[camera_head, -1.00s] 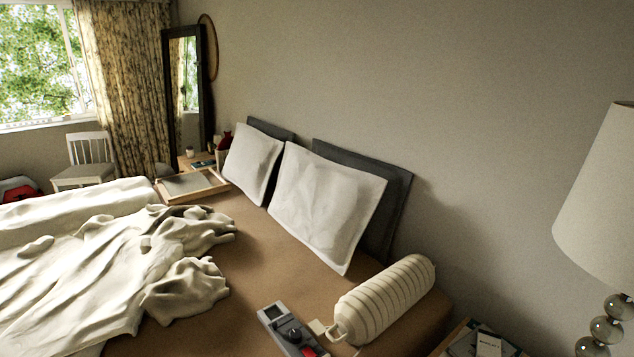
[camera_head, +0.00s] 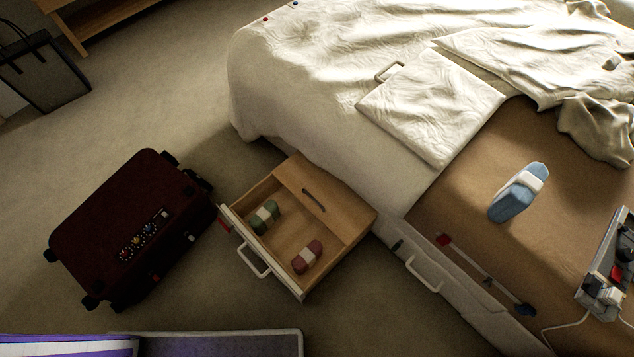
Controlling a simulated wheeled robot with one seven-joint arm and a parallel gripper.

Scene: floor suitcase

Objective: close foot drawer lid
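A wooden drawer (camera_head: 262,190) stands pulled out from the side of the bed, with a white front and a white handle (camera_head: 253,262). A flat wooden lid panel (camera_head: 335,199) with a dark handle (camera_head: 314,200) covers the part nearest the bed. The front part is open. In it lie a green-and-white bundle (camera_head: 264,217) and a red-and-white bundle (camera_head: 307,257). My gripper is not in view.
A dark red suitcase (camera_head: 130,225) lies left of the drawer, close to its front corner. A grey tray-like thing (camera_head: 220,343) is at the bottom edge. The bed (camera_head: 300,70) is behind and right. Carpet below the drawer is clear.

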